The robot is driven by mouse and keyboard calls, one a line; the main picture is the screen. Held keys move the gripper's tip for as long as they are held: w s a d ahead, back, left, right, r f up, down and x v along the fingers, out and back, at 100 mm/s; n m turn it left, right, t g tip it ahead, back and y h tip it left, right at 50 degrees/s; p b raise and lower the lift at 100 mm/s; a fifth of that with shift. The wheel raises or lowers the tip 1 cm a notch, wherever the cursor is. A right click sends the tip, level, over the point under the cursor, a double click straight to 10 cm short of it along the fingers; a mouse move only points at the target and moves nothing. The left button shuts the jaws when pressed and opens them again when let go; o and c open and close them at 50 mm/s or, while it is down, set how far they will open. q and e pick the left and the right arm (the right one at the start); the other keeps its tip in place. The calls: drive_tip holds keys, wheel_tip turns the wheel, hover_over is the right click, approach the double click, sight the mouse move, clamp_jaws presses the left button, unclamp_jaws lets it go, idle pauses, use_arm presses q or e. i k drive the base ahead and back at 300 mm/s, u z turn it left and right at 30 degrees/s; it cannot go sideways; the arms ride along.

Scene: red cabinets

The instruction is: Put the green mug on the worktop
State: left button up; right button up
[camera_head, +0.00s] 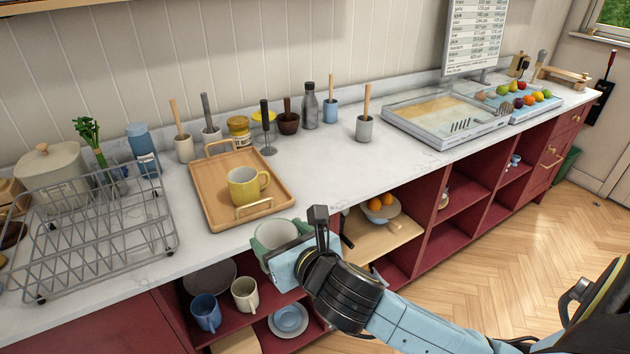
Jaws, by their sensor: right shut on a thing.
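The green mug (268,238) is upright with its pale inside showing, at the front edge of the white worktop (330,160). My right gripper (294,252) is shut on the mug from its right side. The gripper hides part of the mug, so I cannot tell exactly where the fingers touch it. The mug appears in front of the open shelves, and I cannot tell whether it touches the worktop edge. My left gripper is not in view.
A wooden tray (218,205) with a yellow mug (245,187) lies behind the green mug. A wire dish rack (80,240) stands at left. Mugs (206,312) sit on the shelf below.

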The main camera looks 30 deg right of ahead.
sight(325, 167)
drive_tip(key=u, duration=0.05)
drive_tip(key=k, duration=0.4)
drive_tip(key=z, duration=0.75)
drive_tip(key=i, duration=1.45)
drive_tip(key=u, duration=0.3)
